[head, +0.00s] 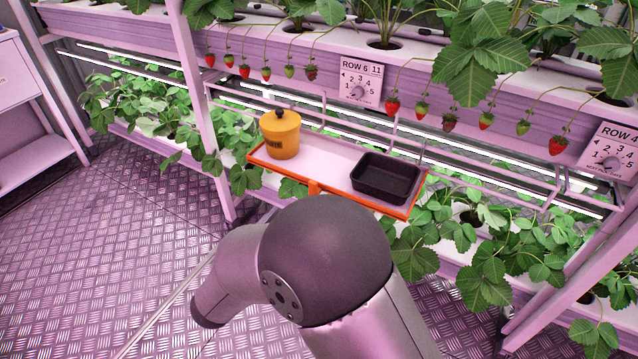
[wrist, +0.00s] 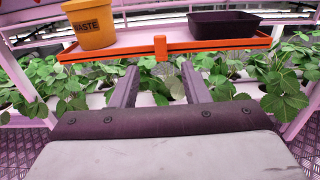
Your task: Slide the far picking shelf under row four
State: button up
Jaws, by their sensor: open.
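The picking shelf (head: 318,158) is a pale tray with an orange rim, hanging on the rails below the row 6 sign (head: 361,80). The row 4 sign (head: 610,150) is on the gutter front farther right. An orange tab (wrist: 160,48) sticks out from the middle of the shelf's front edge; it also shows in the head view (head: 314,187). My gripper (wrist: 159,68) is open and empty in the wrist view. Its two fingers point toward the shelf front, on either side of the tab and apart from it. In the head view my arm hides the gripper.
Rails (head: 470,170) run on to the right. Strawberries hang above, and leafy plants (head: 490,250) grow below. A pale upright post (head: 190,90) stands left of the shelf.

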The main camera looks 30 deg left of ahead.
aim_at(312, 186)
jog(key=w, duration=1)
jog(key=w+a, duration=0.1)
jog(key=w, duration=0.4)
jog(key=shift+a, duration=0.1)
grip_shut()
